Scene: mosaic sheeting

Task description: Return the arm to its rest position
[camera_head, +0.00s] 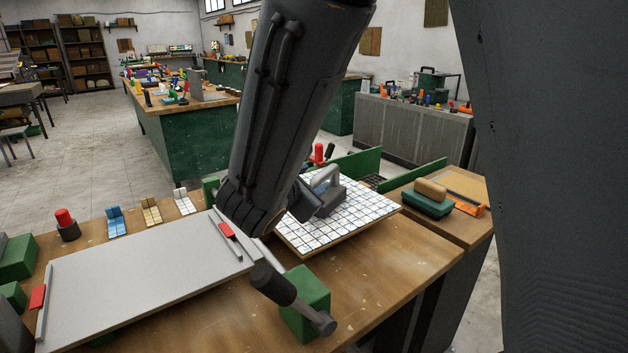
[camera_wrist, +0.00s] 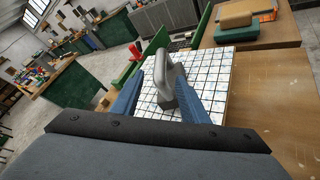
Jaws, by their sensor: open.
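My arm comes down from the top of the head view, its lower end just above the bench. My gripper (camera_wrist: 162,82) shows in the wrist view as two blue fingers spread apart. A grey tool with a raised handle (camera_wrist: 170,73) lies in line between them and seems to rest on the white tiled sheet (camera_wrist: 217,62). In the head view the tool (camera_head: 329,188) stands on the sheet (camera_head: 365,212) just right of my gripper, which is partly hidden by the arm. I cannot tell whether the fingers touch the tool.
A grey board (camera_head: 140,285) with red-handled clamps lies left on the wooden bench (camera_head: 390,260). A dark handle (camera_head: 290,297) and a green block (camera_head: 305,312) stand at the front. A green and tan float (camera_head: 428,200) lies on the right side table. Small tile samples (camera_head: 150,211) line the back.

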